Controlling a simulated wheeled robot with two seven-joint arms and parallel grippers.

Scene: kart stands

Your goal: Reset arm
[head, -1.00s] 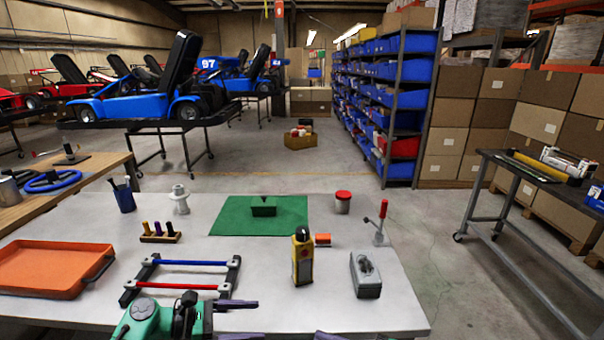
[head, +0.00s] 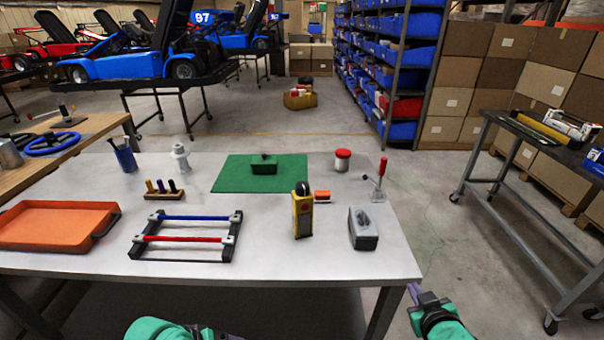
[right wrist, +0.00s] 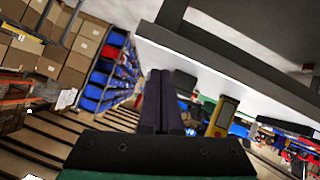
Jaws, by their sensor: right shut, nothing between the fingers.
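My right gripper (head: 414,291) is in front of the workbench's right front corner, beside the bench and clear of everything on it. Its purple fingers are together and empty, and they also show in the right wrist view (right wrist: 162,100). My left gripper (head: 228,337) is at the bottom edge of the head view, in front of the bench. Only a sliver of it shows, so its jaw opening is hidden. The white workbench (head: 330,262) stands before me.
The bench holds an orange tray (head: 62,207), a rack with blue and red bars (head: 187,257), a green mat (head: 232,173), a yellow tester (head: 302,222), a grey device (head: 363,240) and a red-handled clamp (head: 382,167). A dark cart (head: 500,118) stands right, with open floor between.

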